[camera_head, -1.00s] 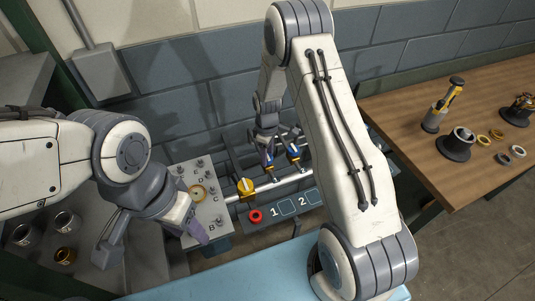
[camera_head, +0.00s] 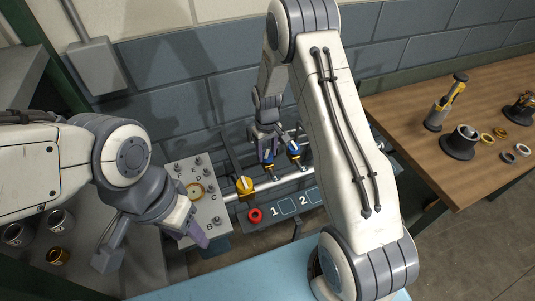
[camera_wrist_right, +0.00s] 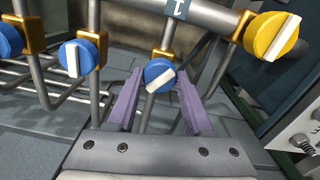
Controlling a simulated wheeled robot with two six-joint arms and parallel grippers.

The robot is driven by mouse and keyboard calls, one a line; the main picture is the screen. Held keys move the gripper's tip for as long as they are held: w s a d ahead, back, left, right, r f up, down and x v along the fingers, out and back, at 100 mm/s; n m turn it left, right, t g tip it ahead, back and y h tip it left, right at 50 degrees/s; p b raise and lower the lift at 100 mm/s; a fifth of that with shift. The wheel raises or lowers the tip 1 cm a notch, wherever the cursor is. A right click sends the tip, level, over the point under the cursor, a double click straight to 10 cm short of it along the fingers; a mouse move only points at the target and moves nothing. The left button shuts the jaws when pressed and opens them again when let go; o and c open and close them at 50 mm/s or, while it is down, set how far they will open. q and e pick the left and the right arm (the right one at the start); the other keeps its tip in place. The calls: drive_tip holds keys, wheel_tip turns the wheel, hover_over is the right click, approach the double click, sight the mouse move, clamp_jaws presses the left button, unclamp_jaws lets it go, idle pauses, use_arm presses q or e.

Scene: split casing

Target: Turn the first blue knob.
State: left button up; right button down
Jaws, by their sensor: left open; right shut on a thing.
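The first blue knob (camera_wrist_right: 159,75) has a white bar, tilted up to the right in the right wrist view. It sits on a brass valve fitting on a vertical pipe. My right gripper (camera_wrist_right: 157,98) has its purple fingers on both sides of this knob and is shut on it. In the head view the right gripper (camera_head: 266,150) is over the knob and partly hides it. A second blue knob (camera_head: 294,151) stands to its right; in the wrist view it (camera_wrist_right: 80,57) has an upright white bar. My left gripper (camera_head: 153,236) is open and empty, beside the grey panel.
A yellow knob (camera_head: 244,185) is left of the blue knobs; it also shows in the wrist view (camera_wrist_right: 275,37). A red part (camera_head: 255,215) is below it. A grey panel (camera_head: 205,215) with studs stands left. A wooden table (camera_head: 475,110) with rings and tools is at right.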

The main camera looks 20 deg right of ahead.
sight(267, 153)
drive_tip(key=m+b, duration=0.1)
drive_tip(key=m, duration=0.4)
drive_tip(key=shift+m, duration=0.3)
drive_tip(key=m+b, duration=0.1)
drive_tip(key=m, duration=0.4)
idle(0.4)
drive_tip(key=shift+c, duration=1.5)
unclamp_jaws()
wheel_tip(267, 153, up, 11)
drive_tip(key=b, duration=0.2)
drive_tip(key=shift+f+b, duration=0.2)
drive_tip(key=shift+b, duration=0.1)
